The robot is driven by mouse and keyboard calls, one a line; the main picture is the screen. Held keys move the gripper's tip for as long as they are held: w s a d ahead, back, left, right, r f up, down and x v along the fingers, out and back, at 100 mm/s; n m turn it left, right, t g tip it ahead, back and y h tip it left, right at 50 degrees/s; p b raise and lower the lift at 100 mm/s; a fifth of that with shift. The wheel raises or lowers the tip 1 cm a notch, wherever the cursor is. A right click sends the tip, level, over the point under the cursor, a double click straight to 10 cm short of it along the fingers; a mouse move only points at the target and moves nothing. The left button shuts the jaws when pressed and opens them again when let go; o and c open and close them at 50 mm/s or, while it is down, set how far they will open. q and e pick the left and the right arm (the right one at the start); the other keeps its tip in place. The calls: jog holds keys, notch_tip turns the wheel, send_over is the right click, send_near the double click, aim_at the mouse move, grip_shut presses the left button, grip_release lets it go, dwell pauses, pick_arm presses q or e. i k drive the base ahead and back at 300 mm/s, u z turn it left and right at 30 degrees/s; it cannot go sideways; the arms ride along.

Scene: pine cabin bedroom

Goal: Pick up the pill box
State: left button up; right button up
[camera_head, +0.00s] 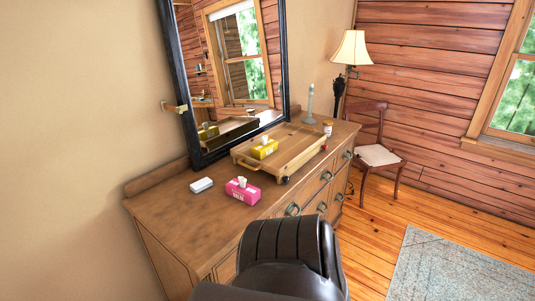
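A small white box (201,185), which looks like the pill box, lies flat on the wooden dresser top (185,220). It is near the mirror's lower left corner, left of a pink tissue box and apart from it. Nothing covers it, but it is too small to read any marking. Neither of my grippers shows in the head view.
The pink tissue box (242,191) stands right of the white box. A wooden tray (246,161) holds a yellow tissue box (265,149). A candle (310,103), a small jar (327,129) and the mirror frame (178,85) stand behind. The dresser's front left top is clear.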

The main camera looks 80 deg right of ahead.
aim_at(198, 186)
jog(key=z, duration=2.35)
